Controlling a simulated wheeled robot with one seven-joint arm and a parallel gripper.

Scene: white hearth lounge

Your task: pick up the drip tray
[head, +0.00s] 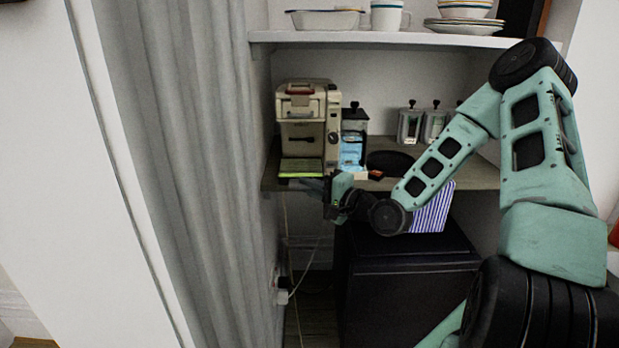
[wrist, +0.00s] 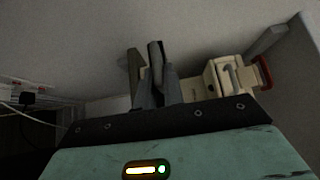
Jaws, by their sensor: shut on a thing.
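The drip tray (head: 301,168) is a flat yellow-green piece at the foot of the beige coffee machine (head: 305,115), at the shelf's front edge. My gripper (head: 309,184) reaches in from the right, just below the tray's front edge, and is shut on it. In the wrist view my gripper's fingers (wrist: 155,70) stand close together, and the coffee machine (wrist: 228,76) shows to their right. The contact between fingers and tray is small and dark, so the exact grip is hard to make out.
A machine with a blue tank (head: 352,150) stands right of the coffee machine. Several lidded jars (head: 410,125) stand farther right. Dishes (head: 325,20) sit on the upper shelf (head: 390,39). A striped cloth (head: 433,210) and a black cabinet (head: 405,275) are below. A grey curtain (head: 190,170) hangs left.

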